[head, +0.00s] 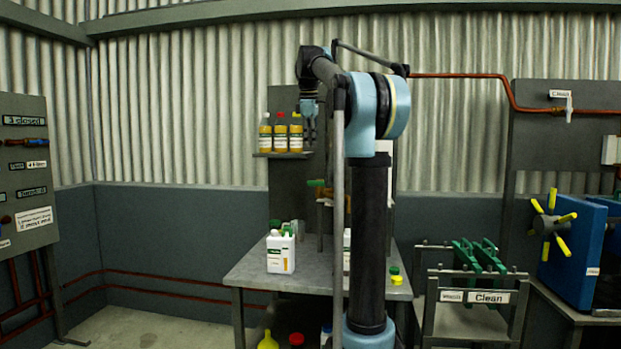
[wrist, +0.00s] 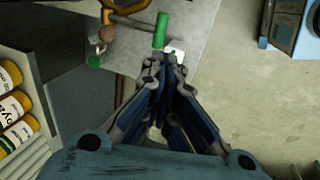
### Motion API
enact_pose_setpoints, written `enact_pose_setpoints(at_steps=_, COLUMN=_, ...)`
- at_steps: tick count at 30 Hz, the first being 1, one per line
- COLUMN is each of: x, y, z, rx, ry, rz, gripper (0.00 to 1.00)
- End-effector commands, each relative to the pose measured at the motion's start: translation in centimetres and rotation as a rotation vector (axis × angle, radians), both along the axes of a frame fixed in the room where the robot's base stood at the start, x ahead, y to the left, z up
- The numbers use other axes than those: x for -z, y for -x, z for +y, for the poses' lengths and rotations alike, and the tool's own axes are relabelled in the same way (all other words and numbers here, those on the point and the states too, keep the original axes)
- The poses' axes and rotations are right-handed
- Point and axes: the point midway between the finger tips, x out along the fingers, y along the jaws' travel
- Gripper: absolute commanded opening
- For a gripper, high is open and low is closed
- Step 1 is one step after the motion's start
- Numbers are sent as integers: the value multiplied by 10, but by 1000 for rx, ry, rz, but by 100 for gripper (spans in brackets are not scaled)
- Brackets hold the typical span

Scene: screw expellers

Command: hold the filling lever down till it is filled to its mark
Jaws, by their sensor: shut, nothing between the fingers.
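A green lever handle (head: 316,183) sticks out from a brass-coloured fitting (head: 325,201) above the grey bench, partly hidden behind my arm. In the wrist view a green handle (wrist: 160,31) lies just beyond my fingertips, beside a curved brass pipe (wrist: 130,10). My gripper (head: 310,133) points down, above the bench beside the bottle shelf. In the wrist view my gripper (wrist: 164,62) is shut and empty, apart from the handle as far as I can tell. A white jug with a label (head: 281,253) stands on the bench. Another white container (head: 347,248) is mostly hidden by my arm. No fill mark is readable.
A small shelf (head: 278,155) holds several yellow bottles with coloured caps, close to my gripper's left. Green and yellow caps (head: 395,275) lie on the bench's right. A rack with green plates (head: 480,256) and a blue machine (head: 575,250) stand farther right.

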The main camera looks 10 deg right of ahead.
Motion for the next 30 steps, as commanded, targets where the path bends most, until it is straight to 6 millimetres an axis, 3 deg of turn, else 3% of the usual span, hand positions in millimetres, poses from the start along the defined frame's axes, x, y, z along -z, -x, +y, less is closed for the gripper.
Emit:
enact_pose_setpoints(at_steps=17, x=0, y=-7, z=0, rx=-19, ry=6, rz=1, gripper=0)
enact_pose_setpoints(at_steps=30, x=63, y=-23, z=-6, rx=-17, ry=6, rz=1, gripper=0)
